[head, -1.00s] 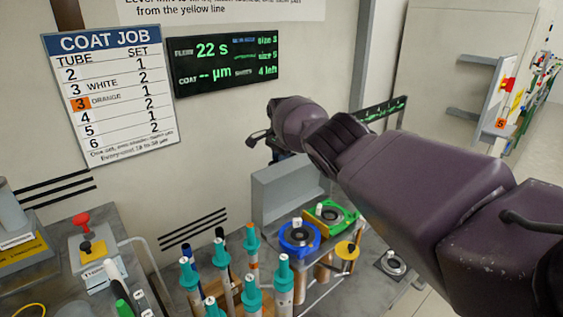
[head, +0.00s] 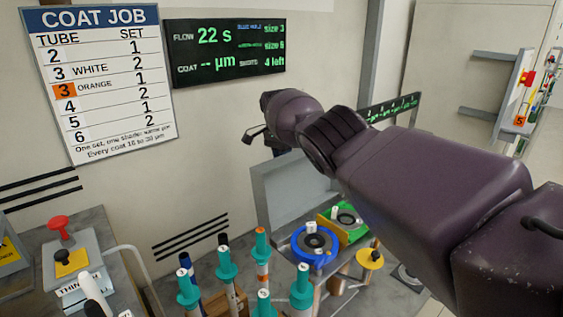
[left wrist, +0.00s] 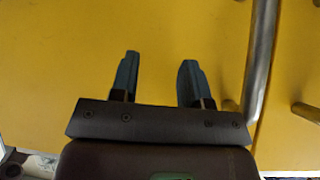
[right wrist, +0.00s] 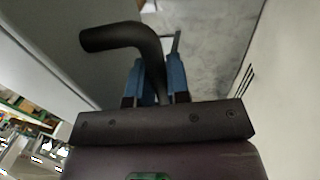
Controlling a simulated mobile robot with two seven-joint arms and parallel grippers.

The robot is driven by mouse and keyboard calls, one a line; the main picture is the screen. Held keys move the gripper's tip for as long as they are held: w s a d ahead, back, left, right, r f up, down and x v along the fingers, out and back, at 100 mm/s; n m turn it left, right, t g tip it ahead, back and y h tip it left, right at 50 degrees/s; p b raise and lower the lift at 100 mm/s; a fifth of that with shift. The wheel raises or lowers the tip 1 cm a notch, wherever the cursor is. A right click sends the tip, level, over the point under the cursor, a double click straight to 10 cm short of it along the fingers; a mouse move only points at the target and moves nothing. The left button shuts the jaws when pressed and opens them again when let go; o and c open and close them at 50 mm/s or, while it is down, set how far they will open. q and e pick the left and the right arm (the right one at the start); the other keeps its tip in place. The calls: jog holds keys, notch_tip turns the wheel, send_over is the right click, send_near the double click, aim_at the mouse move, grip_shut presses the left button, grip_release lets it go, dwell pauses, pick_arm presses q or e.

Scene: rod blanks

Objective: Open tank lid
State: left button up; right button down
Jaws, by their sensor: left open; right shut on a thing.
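My right gripper (right wrist: 160,80) is shut on a dark bent handle (right wrist: 125,38). The handle's hooked end (head: 254,134) shows past the wrist in the head view, where the fingers are hidden. My left gripper (left wrist: 157,75) is open and empty in front of a yellow panel (left wrist: 60,60); it is outside the head view. On the bench are a round blue-rimmed piece (head: 299,255) and a green-rimmed one (head: 357,236), each with a dark round top. I cannot tell whether either is the tank lid.
Several teal-collared tubes (head: 227,270) stand upright at the front of the bench. A yellow disc (head: 370,260) is right of the blue-rimmed piece. A box with a red knob (head: 58,223) is at left. A metal bar (left wrist: 260,60) runs beside my left gripper.

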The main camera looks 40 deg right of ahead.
pick_arm(q)
jog(key=shift+w+d+r, duration=0.1)
jog(key=shift+w+r, duration=0.05)
jog(key=shift+w, duration=0.15)
pick_arm(e)
jog(key=shift+f, duration=0.25)
jog(key=c, duration=1.1)
grip_release()
jog(key=shift+r, duration=0.1)
pick_arm(q)
jog(key=shift+s+f, duration=0.2)
jog(key=shift+s, duration=0.15)
pick_arm(e)
jog(key=shift+r, duration=0.1)
jog(key=shift+w+r, duration=0.15)
jog(key=shift+r, duration=0.3)
pick_arm(q)
jog(key=b, duration=0.1)
jog(key=w+m+b, duration=0.1)
jog(key=b, duration=0.1)
jog(key=shift+w+d+f, duration=0.15)
jog(key=shift+d, duration=0.15)
pick_arm(e)
jog(key=v, duration=0.9)
jog(key=shift+r, duration=0.3)
